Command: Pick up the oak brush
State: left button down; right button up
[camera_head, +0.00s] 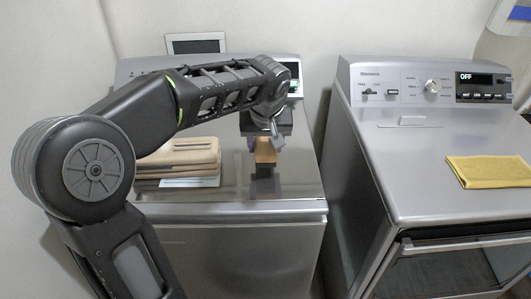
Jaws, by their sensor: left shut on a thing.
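The oak brush (265,152) shows as a small tan block over the shiny lid of the left machine. My left gripper (266,140) reaches in from the left and points down at it, shut on the brush's upper part. The fingers and wrist hide much of the brush. I cannot tell whether its bottom touches the lid; a dark reflection shows just below it. My right gripper is not in view.
A yellow cloth (490,171) lies on the right machine (405,150). The lid's front right is clear.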

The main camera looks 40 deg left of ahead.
aim_at(266, 142)
pick_arm(q)
notch_tip(266, 142, up, 7)
jog(key=shift+f, duration=0.1)
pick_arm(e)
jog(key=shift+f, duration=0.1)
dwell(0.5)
